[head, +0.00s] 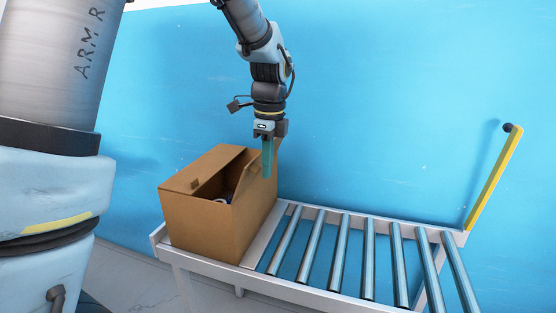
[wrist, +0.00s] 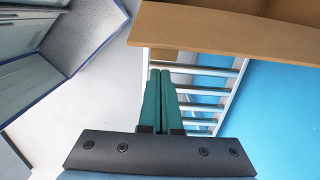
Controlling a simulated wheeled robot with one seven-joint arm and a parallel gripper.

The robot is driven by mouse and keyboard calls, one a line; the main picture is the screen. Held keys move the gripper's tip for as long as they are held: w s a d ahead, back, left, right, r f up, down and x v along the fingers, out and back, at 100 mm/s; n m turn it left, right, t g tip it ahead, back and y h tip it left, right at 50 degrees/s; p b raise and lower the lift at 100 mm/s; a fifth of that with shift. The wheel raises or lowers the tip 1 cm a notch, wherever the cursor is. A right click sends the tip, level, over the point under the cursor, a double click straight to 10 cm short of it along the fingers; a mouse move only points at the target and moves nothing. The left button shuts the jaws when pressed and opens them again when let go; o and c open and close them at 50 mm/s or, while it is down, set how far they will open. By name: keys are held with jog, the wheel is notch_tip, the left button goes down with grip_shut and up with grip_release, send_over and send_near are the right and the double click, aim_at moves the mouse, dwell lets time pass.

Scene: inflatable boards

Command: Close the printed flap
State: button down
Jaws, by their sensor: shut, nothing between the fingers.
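An open brown cardboard box (head: 205,222) stands upright at the left end of the roller conveyor. One flap (head: 192,184) lies low along its left side and carries a small darker patch. Another flap (head: 253,176) stands tilted up on the right side. I cannot make out print on either, so I cannot tell which is the printed one. My gripper (head: 267,176) points down at the box's right side, close by the raised flap; touching or apart is unclear. Its teal fingers (wrist: 158,72) are together and empty. In the wrist view a cardboard panel (wrist: 225,32) lies ahead and to the right.
Something white and dark (head: 223,200) shows inside the box. The conveyor's bare rollers (head: 369,258) run to the right, with a white frame. A yellow post (head: 493,180) stands at its far right end. A blue wall (head: 400,90) is behind.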

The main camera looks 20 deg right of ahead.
jog(key=shift+w+a+r, duration=0.15)
jog(key=shift+w+a, duration=0.1)
jog(key=shift+a, duration=0.05)
jog(key=shift+w+a+r+g+h, duration=0.25)
jog(key=shift+g+h, duration=0.05)
dwell(0.3)
